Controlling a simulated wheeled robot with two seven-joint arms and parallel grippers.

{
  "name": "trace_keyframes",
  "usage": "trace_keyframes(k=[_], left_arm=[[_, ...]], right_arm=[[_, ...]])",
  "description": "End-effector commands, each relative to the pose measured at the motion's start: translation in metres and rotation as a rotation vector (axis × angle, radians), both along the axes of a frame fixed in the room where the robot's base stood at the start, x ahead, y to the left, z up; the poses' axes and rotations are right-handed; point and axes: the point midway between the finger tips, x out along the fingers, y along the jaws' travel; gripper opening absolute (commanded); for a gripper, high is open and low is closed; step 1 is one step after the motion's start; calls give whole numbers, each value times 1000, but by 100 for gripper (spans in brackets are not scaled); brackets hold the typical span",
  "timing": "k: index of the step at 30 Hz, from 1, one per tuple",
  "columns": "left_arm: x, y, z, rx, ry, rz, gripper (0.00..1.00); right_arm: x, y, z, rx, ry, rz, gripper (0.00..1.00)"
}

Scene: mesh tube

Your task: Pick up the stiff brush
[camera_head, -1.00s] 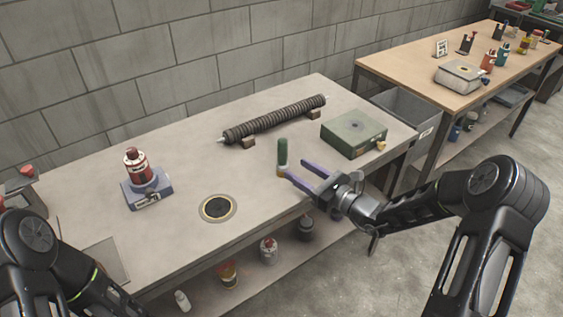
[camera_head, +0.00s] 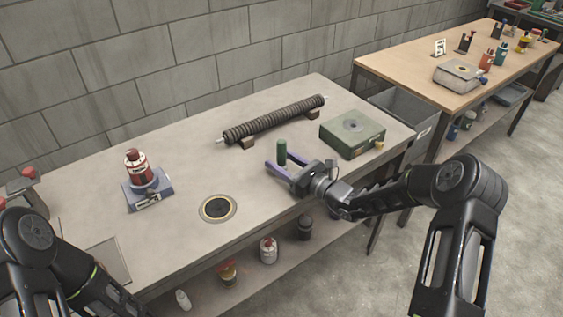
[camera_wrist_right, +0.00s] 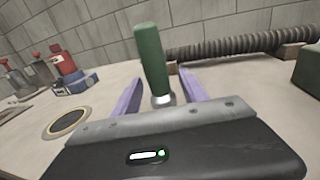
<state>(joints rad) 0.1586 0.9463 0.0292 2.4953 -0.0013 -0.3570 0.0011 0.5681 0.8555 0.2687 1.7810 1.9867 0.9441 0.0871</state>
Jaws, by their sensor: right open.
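The stiff brush (camera_head: 282,151) stands upright on the grey workbench, its green handle up. In the right wrist view the green handle (camera_wrist_right: 152,60) rises from a pale metal collar between two purple fingers; its lower end is hidden behind my gripper body. My right gripper (camera_head: 276,157) is open, its fingers on either side of the brush; in the wrist view a gap shows between the brush and each finger. My left arm shows at the lower left edge, but its gripper is out of view.
A ribbed mesh tube (camera_head: 275,120) lies on small supports behind the brush. A green box (camera_head: 352,134) stands to its right. A red bottle (camera_head: 138,167) on a blue-grey stand and a round dark-centred inset (camera_head: 217,208) are to the left. The bench between them is clear.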

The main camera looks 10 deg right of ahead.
Motion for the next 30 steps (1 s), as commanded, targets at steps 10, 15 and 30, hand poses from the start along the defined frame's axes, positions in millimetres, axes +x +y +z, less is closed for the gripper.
trace_keyframes(k=[10,15,30], left_arm=[[0,0,0,0,0,0,48],[0,0,0,0,0,0,48],[0,0,0,0,0,0,48]], right_arm=[[0,0,0,0,0,0,51],[0,0,0,0,0,0,51],[0,0,0,0,0,0,13]])
